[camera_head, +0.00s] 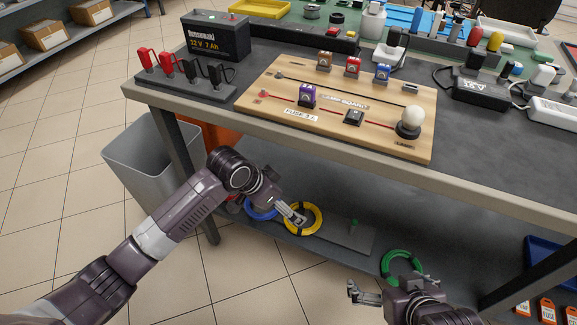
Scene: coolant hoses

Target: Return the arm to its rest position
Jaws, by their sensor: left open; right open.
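My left arm (180,213) reaches in from the lower left. Its gripper (298,217) is open, in front of the table edge, and overlaps a yellow ring (318,222) in the picture; I cannot tell whether they touch. No held object shows in it. My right gripper (352,292) is open and empty at the bottom, left of its wrist and below a green ring (388,258). A blue ring (262,214) lies left of the yellow one, partly hidden by my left gripper.
The workbench (290,143) carries a wooden circuit board (420,135), a battery (215,40) and a rack of red and black clips (190,86). Its lower shelf (340,262) lies beneath. A grey bin (150,165) stands left. Tiled floor (60,170) is clear at far left.

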